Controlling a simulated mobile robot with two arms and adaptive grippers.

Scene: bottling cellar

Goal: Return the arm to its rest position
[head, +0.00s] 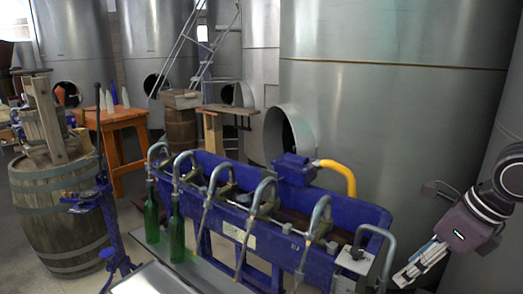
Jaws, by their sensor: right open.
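My right arm comes in from the right edge, with its dark wrist and purple-grey housing. My right gripper (408,275) hangs below it, pointing down and to the left, beside the right end of the blue bottling machine (345,207). Its jaws are open, and I see nothing between them. My left gripper is out of view.
Two green bottles (177,232) stand under the machine's left spouts (180,160). A wooden barrel (60,205) and a blue stand (107,220) are on the left. An orange table (112,120) stands behind. A large steel tank (390,120) rises behind the machine.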

